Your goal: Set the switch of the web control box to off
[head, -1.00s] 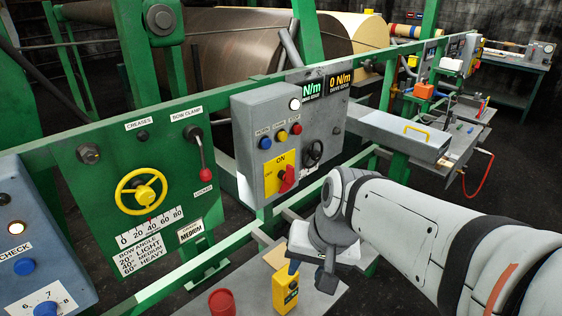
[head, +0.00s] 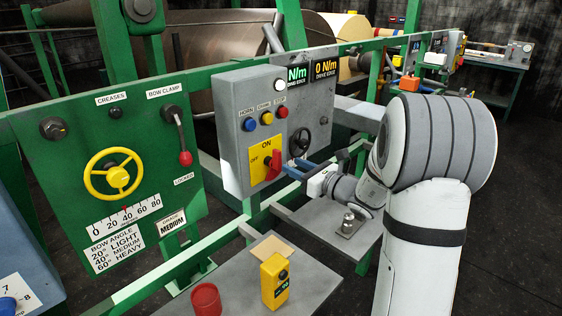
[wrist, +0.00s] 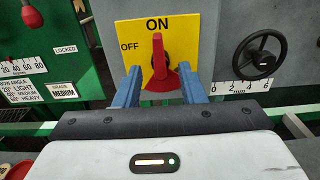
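The web control box (head: 241,128) is a grey box on the green frame, with blue, yellow and red buttons on its front. Its red switch handle (head: 275,163) sits on a yellow plate (head: 257,160) marked ON at the top and OFF at the left. In the wrist view the red handle (wrist: 158,58) points up toward ON. My gripper (head: 292,168) is in front of the switch. In the wrist view its two blue fingers (wrist: 160,87) are apart, one on each side of the handle's lower part, with gaps visible. Whether they touch the red base is unclear.
A black handwheel (head: 301,140) is right of the switch; it also shows in the wrist view (wrist: 263,55). A green panel with a yellow handwheel (head: 116,175) stands left. Below are a yellow handheld device (head: 275,280) and a red cup (head: 206,299) on a grey shelf.

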